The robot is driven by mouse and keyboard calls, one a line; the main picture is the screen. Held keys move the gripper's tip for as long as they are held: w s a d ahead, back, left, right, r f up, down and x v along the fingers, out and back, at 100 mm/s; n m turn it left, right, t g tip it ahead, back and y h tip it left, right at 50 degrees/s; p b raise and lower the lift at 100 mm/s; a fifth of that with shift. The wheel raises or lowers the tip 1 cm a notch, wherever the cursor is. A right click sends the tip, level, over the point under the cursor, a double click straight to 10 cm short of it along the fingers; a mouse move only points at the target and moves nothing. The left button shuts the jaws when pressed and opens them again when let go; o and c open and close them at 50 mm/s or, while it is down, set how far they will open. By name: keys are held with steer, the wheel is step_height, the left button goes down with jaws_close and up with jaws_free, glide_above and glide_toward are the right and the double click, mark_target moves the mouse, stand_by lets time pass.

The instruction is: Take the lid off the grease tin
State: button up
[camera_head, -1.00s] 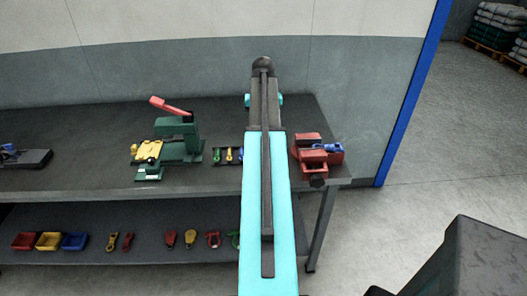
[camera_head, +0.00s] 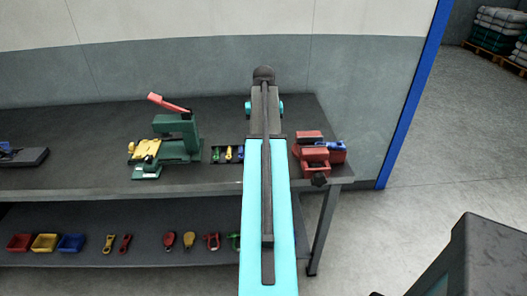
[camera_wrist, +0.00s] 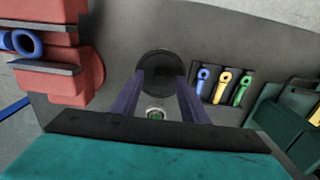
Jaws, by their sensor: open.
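In the wrist view a dark round disc (camera_wrist: 160,62) with a darker squarish middle lies on the bench; it looks like the lid on top of the grease tin. The tin's sides do not show from above. My gripper (camera_wrist: 160,77) is open, its two purple-grey fingers pointing at the disc, one tip at each side of its near part. I cannot tell whether they touch it. In the head view my own arm hides the tin and the gripper.
A red vise (camera_head: 318,160) with a blue piece stands at the bench's right end. A small tray with coloured tools (camera_wrist: 222,86) lies beside the disc. A green press (camera_head: 178,138) stands farther left. A small round green-centred thing (camera_wrist: 155,114) shows between the fingers.

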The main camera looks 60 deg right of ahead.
steer(key=shift+f, duration=0.2)
stand_by(0.5)
jaws_close()
